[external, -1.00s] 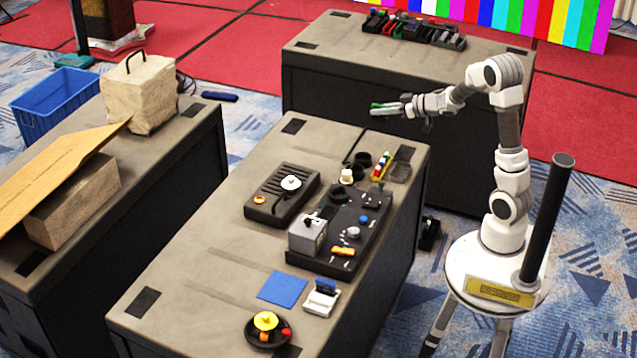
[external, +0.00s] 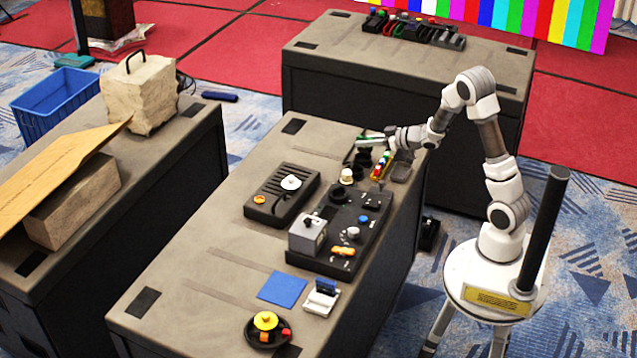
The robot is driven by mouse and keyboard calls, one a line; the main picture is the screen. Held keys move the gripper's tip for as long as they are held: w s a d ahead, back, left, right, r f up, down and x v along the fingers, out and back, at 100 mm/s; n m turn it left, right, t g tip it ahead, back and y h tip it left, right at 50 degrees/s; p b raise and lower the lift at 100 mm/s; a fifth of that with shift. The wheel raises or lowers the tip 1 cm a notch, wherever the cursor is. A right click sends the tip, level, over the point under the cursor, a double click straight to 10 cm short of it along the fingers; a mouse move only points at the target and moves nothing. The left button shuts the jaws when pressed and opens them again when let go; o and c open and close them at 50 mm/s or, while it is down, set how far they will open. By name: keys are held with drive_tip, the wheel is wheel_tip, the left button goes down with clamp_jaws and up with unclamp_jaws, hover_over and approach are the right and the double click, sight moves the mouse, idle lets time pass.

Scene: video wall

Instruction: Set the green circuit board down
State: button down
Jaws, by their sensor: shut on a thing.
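The green circuit board (external: 371,138) shows as a thin green strip in the external view. My gripper (external: 385,136) is shut on it and holds it near the far right end of the middle table (external: 240,185), by some dark round cups (external: 363,158). The board looks roughly level. Most of it is hidden by the gripper, and I cannot tell whether it touches anything below.
A row of coloured items (external: 382,163) stands just below my gripper. A black panel (external: 342,230) with knobs and a grey box (external: 307,234) lies nearer. A blue square mat (external: 282,290) is toward the near end. The table's left side has free room.

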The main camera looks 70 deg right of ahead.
drive_tip(key=shift+w+a+f+b, duration=0.35)
drive_tip(key=shift+w+f+b, duration=0.05)
drive_tip(key=shift+f, duration=0.55)
drive_tip(key=shift+w+a+f+b, duration=0.3)
drive_tip(key=shift+w+f+b, duration=0.1)
drive_tip(key=shift+f, duration=0.6)
drive_tip(key=shift+w+a+f+b, duration=0.35)
drive_tip(key=shift+w+f+b, duration=0.05)
drive_tip(key=shift+f, duration=0.55)
drive_tip(key=shift+f+b, duration=0.5)
drive_tip(key=shift+b, duration=0.05)
drive_tip(key=c, duration=0.8)
unclamp_jaws()
